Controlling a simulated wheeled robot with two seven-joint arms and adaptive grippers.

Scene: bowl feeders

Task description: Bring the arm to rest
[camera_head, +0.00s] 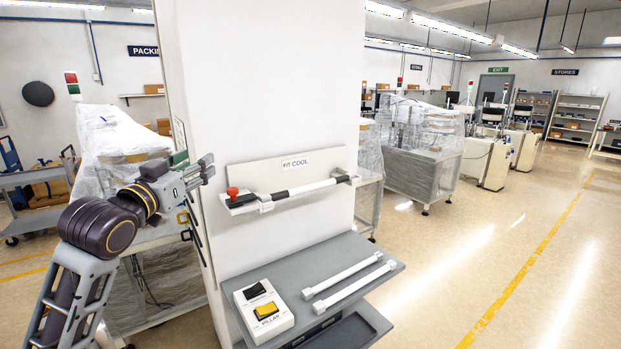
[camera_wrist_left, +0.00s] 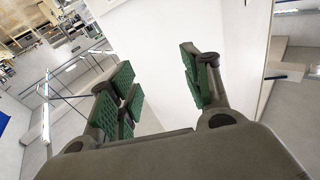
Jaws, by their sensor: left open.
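My left arm (camera_head: 105,225) comes in from the left in the head view. It is bent, with the left gripper (camera_head: 203,168) raised beside the left edge of the white pillar (camera_head: 265,85). In the left wrist view the left gripper (camera_wrist_left: 160,85) has its green-padded fingers spread apart, with nothing between them. The white pillar face (camera_wrist_left: 160,40) shows behind the fingers. My right gripper is not in the head view.
A tube lamp (camera_head: 310,188) sits in a holder on the pillar. Below, a grey shelf (camera_head: 350,250) carries a switch box (camera_head: 264,311) and two white tubes (camera_head: 345,280). A grey cart (camera_head: 35,185) stands at the left. The floor (camera_head: 430,270) at the right is clear.

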